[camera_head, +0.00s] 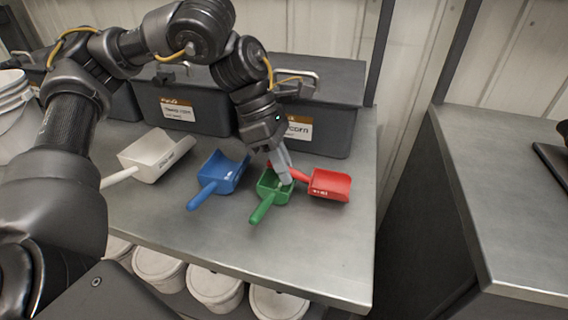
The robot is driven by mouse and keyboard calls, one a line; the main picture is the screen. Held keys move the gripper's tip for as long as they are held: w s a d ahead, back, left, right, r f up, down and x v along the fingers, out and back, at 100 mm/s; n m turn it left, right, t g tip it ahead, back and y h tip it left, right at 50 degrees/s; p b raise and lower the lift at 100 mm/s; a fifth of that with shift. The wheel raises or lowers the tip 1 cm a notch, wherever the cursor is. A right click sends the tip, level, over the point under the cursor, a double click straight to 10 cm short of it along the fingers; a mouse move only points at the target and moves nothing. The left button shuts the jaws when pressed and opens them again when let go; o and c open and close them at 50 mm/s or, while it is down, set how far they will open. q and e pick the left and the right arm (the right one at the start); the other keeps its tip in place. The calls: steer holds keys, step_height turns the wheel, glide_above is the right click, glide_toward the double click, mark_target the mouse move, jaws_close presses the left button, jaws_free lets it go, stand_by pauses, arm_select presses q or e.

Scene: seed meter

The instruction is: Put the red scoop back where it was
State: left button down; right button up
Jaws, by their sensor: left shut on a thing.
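The red scoop (330,184) is at the right of the row of scoops, its bowl to the right and its handle pointing left. My left gripper (286,176) comes down from above and is shut on the red scoop's handle, which shows on both sides of the fingers. The fingers overlap the back of the green scoop (266,200) in the picture. I cannot tell whether the red scoop touches the bench or is slightly raised. My right gripper is not in view.
A blue scoop (218,178) and a white scoop (152,157) lie to the left on the metal bench (330,250). Dark labelled bins (335,110) stand along the back. White buckets (215,285) sit below. A gap separates a second bench (510,190) at right.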

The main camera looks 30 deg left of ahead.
arm_select(q)
steer(key=c, duration=1.8)
jaws_free()
steer(key=o, duration=0.4)
steer(key=shift+c, duration=0.2)
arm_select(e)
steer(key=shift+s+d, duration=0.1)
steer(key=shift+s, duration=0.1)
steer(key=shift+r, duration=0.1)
